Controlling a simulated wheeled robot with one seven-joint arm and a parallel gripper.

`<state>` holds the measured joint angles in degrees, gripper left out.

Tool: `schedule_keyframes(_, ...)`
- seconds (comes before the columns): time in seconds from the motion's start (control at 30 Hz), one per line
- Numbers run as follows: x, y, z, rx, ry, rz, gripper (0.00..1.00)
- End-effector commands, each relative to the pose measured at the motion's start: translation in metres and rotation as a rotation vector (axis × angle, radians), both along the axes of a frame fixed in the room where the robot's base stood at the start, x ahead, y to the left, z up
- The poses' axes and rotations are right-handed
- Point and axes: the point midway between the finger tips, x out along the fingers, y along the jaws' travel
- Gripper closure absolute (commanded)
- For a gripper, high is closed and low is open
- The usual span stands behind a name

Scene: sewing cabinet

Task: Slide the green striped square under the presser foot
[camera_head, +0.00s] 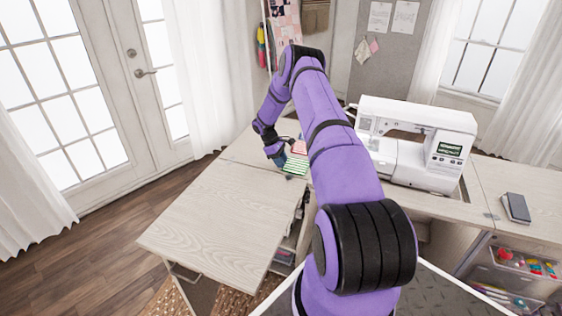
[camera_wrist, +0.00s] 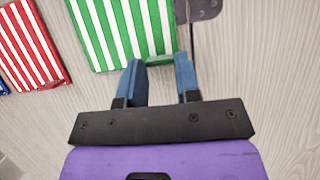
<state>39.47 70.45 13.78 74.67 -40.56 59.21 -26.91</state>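The green striped square (camera_wrist: 118,30) lies flat on the pale wood tabletop in the wrist view. In the head view the green striped square (camera_head: 296,165) is at the left part of the cabinet top, left of the sewing machine (camera_head: 418,148). My gripper (camera_wrist: 162,78) has its two blue fingers apart and is empty between them. The fingertips are at the square's near right edge, the left one close to or over it; I cannot tell whether they touch. In the head view my gripper (camera_head: 276,158) is beside the square. The presser foot is hidden behind my arm.
A red striped square (camera_wrist: 30,45) lies left of the green one, with a blue edge (camera_wrist: 3,88) beyond. A dark grey piece (camera_wrist: 198,9) with a thin rod is at the top. A dark notebook (camera_head: 516,208) lies right of the machine. The left leaf (camera_head: 215,215) is clear.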

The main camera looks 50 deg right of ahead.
Motion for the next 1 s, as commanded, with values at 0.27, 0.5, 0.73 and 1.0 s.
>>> schedule_keyframes(0.27,0.000,0.000,0.008,-0.001,0.000,0.000,0.89)
schedule_keyframes(0.5,0.000,0.000,0.025,-0.001,0.000,0.000,0.89)
schedule_keyframes(0.73,0.000,0.000,0.040,-0.001,0.000,0.000,0.89)
schedule_keyframes(1.0,0.000,0.000,0.050,0.000,0.000,0.001,0.89)
